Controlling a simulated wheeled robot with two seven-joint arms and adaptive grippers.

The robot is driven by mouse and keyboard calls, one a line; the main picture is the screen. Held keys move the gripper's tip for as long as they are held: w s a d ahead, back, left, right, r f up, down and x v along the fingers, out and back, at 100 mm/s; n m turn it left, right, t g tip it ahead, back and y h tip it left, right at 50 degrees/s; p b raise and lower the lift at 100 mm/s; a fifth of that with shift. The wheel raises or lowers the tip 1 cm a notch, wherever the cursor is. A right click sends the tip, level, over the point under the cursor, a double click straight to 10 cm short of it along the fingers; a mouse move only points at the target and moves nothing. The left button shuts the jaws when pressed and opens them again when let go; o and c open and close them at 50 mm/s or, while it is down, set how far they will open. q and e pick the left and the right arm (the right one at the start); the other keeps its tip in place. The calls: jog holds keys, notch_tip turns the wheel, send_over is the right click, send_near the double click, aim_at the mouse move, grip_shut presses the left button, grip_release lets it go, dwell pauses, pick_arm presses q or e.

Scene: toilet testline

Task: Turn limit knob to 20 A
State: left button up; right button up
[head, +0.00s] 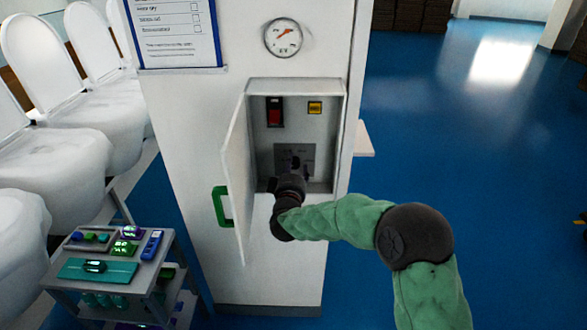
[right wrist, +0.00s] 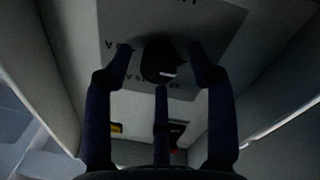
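The limit knob (right wrist: 160,57) is dark with a short white mark, on a grey plate (right wrist: 205,22) with printed lettering, seen upside down and partly hidden in the right wrist view. In the head view the grey plate (head: 308,152) sits low inside the open wall box. My right gripper (head: 295,166) reaches into the box in front of the plate and hides most of the knob. In the right wrist view its fingers (right wrist: 163,68) are spread on both sides of the knob, with visible gaps; contact cannot be told. My left gripper is not in view.
The box's door (head: 236,170) stands open on the left, with a green handle (head: 221,206). A red switch (head: 274,112) and a yellow label (head: 315,107) are above the plate. A gauge (head: 283,38) is above the box. A cart (head: 150,275) stands lower left.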

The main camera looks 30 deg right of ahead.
grip_shut()
